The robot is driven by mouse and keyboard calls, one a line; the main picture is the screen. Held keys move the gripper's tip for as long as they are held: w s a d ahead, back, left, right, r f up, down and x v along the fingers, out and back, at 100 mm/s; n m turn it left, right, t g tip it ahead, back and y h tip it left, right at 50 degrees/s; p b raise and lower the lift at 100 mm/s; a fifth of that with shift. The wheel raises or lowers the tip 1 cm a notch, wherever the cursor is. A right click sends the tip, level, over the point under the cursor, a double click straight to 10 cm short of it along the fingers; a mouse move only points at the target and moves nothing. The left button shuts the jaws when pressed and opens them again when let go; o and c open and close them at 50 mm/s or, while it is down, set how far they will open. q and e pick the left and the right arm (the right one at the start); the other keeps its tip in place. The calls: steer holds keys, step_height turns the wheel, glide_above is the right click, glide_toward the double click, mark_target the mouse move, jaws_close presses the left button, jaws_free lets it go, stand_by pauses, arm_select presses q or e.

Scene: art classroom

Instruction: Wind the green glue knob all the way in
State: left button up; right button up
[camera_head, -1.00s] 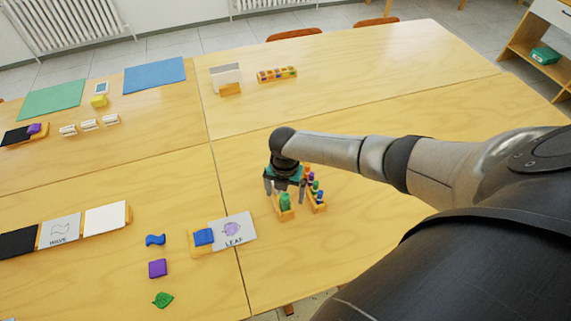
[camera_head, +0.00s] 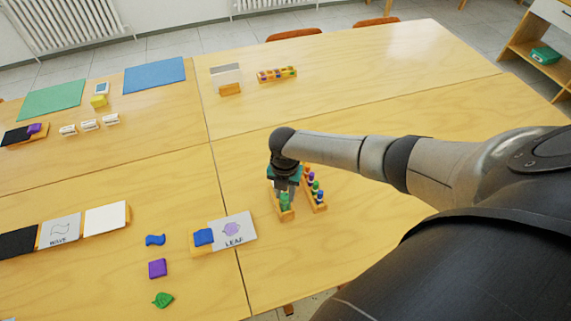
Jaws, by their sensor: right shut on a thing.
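A green glue stick (camera_head: 285,200) stands in a small wooden holder (camera_head: 288,216) near the middle of the table. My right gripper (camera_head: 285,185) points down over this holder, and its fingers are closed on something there. What it grips is mostly hidden by the hand, and I cannot make out the knob itself. It appears to be the green glue knob. My left gripper does not show.
A second wooden rack (camera_head: 320,207) with several colored glue sticks stands right beside the gripper. A LEAF card (camera_head: 233,230) and a blue block (camera_head: 203,237) lie to the left. The table's right part is clear.

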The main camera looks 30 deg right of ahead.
steer(key=n+b, duration=0.2)
steer(key=n, duration=0.3)
steer(key=n+b, duration=0.2)
steer(key=n, duration=0.4)
stand_by(0.6)
steer(key=o, duration=1.4)
steer(key=shift+o, duration=0.2)
